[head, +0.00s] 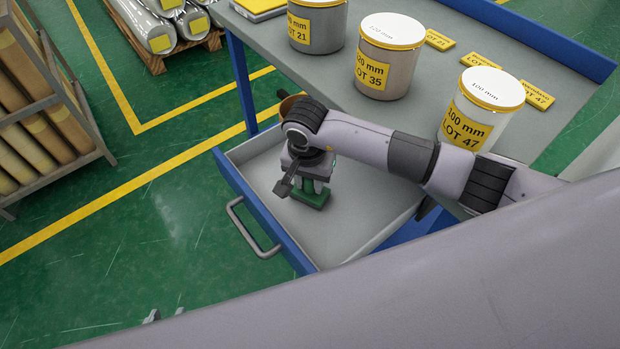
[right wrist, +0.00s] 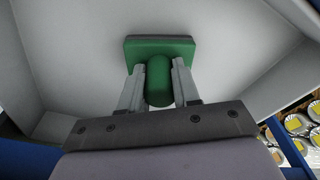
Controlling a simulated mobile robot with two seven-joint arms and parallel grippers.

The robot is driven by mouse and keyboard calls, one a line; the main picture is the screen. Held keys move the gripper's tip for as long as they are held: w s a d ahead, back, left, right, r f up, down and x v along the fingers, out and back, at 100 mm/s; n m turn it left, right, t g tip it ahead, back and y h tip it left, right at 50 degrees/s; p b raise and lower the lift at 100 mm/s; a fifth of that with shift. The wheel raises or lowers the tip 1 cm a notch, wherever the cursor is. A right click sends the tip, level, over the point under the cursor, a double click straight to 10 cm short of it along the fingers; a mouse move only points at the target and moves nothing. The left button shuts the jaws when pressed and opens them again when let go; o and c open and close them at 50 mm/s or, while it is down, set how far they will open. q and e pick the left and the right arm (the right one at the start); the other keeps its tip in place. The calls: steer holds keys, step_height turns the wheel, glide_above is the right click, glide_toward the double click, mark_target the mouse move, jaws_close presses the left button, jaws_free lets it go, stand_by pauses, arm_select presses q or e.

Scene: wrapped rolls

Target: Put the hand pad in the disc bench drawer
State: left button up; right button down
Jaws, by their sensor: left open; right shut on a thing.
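The green hand pad (head: 311,197) is inside the open drawer (head: 355,238), over its grey floor. I cannot tell whether it touches the floor. My right gripper (head: 308,184) points down into the drawer and is shut on the pad's green grip. In the right wrist view, both fingers (right wrist: 160,85) clasp the rounded grip, with the pad's flat plate (right wrist: 160,46) beyond. The drawer has a blue front and a grey bar handle (head: 252,230), and is pulled out from the bench (head: 330,75). My left gripper (head: 165,314) barely shows at the bottom left, open and empty, outside the drawer.
Three labelled canisters, LOT 21 (head: 317,25), LOT 35 (head: 388,62) and LOT 47 (head: 481,112), stand on the bench top with yellow tags near them. A rack of brown rolls (head: 50,120) stands at left. Wrapped rolls (head: 160,25) lie on a pallet behind. The green floor between is clear.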

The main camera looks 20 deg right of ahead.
mark_target(308, 195)
steer(key=shift+f, duration=0.25)
steer(key=c, duration=0.8)
jaws_free()
steer(key=shift+r, duration=0.1)
steer(key=shift+r, duration=0.1)
steer(key=shift+r, duration=0.25)
steer(key=r, duration=0.7)
steer(key=s+r, duration=0.1)
steer(key=r, duration=0.2)
steer(key=shift+a+r, duration=0.3)
steer(key=shift+a, duration=0.05)
steer(key=shift+s+r, duration=0.1)
steer(key=shift+r, duration=0.4)
